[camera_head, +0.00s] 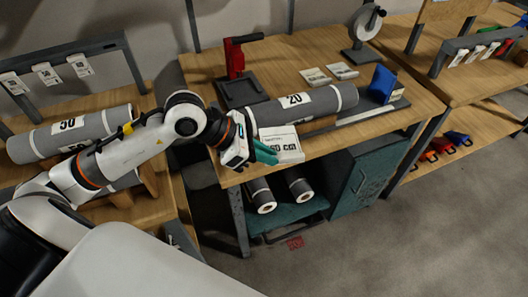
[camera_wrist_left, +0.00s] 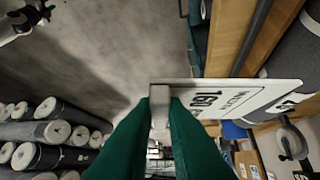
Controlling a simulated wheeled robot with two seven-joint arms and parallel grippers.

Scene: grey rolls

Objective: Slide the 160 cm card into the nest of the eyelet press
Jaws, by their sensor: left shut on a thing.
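The white 160 cm card (camera_head: 284,150) is in my left gripper (camera_head: 264,154), over the front edge of the middle bench. In the left wrist view the card (camera_wrist_left: 228,97) is pinched at its edge between the two green fingers (camera_wrist_left: 160,98), its print turned sideways. The eyelet press, with a red body and lever (camera_head: 235,58) and a dark base (camera_head: 243,93), stands at the back left of this bench. It is apart from the card, farther back and to the left. The inside of its nest cannot be made out. My right gripper is not in view.
A grey roll marked 20 (camera_head: 325,101) lies on the bench behind the card. Two small white cards (camera_head: 315,76) and a blue block (camera_head: 382,83) lie beyond it. A roll marked 50 (camera_head: 85,131) lies on the left bench. More rolls (camera_head: 262,197) sit on the shelf below.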

